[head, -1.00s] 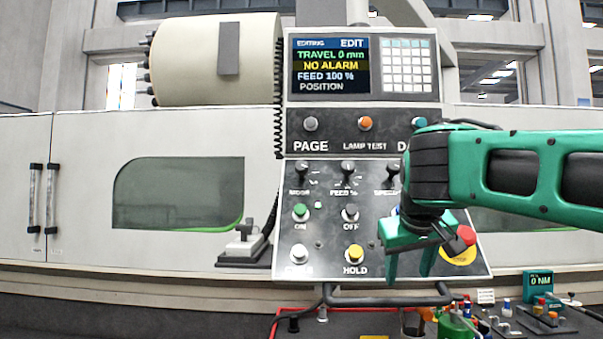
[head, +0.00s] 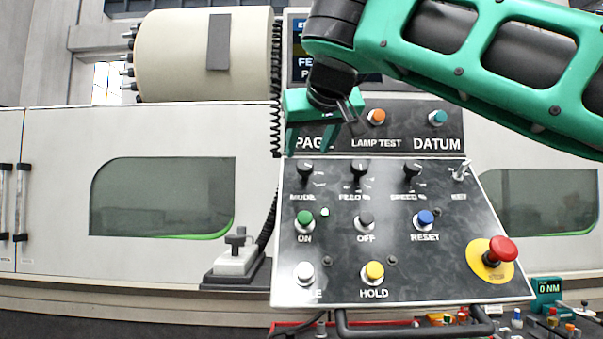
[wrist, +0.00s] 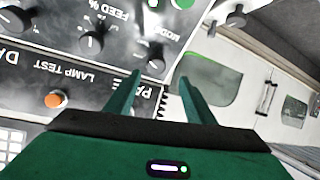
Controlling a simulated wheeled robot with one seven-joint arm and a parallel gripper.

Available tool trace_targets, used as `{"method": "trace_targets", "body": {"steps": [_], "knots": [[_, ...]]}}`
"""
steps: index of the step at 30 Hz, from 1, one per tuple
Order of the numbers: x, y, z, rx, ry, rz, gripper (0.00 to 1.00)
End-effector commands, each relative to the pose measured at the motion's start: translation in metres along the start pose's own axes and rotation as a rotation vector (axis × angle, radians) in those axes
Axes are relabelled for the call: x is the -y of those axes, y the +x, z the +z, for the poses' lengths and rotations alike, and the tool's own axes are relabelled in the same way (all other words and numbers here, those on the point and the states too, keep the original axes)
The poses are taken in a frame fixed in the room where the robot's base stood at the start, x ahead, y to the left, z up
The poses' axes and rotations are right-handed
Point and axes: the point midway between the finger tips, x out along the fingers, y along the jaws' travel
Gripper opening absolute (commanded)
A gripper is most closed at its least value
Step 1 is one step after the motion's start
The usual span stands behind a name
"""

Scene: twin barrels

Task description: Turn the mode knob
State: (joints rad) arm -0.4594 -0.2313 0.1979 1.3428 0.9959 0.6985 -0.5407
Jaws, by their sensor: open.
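The mode knob (head: 305,169) is a small black knob at the upper left of the sloping control panel, above the word MODE. It also shows in the wrist view (wrist: 152,53), just beyond the fingertips. My green gripper (head: 308,149) is open and empty. In the head view its fingertips are just above the mode knob, over the PAGE label. In the wrist view the two fingers (wrist: 160,77) are spread apart, with the knob up and slightly left of the gap between them. I see no contact with the knob.
The feed knob (head: 359,170) and speed knob (head: 412,170) stand to the right in the same row. The green ON button (head: 305,217) is below the mode knob. A red emergency stop (head: 502,249) is at the panel's lower right. A coiled cable (head: 276,90) hangs along the left edge.

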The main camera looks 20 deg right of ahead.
Motion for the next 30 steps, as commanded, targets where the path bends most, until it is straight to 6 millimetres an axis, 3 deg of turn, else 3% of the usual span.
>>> {"method": "trace_targets", "body": {"steps": [15, 21, 30], "knots": [[-0.014, 0.085, 0.003, 0.006, 0.007, 0.017, 0.49], [-0.014, 0.098, 0.003, 0.004, 0.007, 0.017, 0.49], [-0.014, 0.099, 0.002, 0.004, 0.007, 0.016, 0.49]]}}
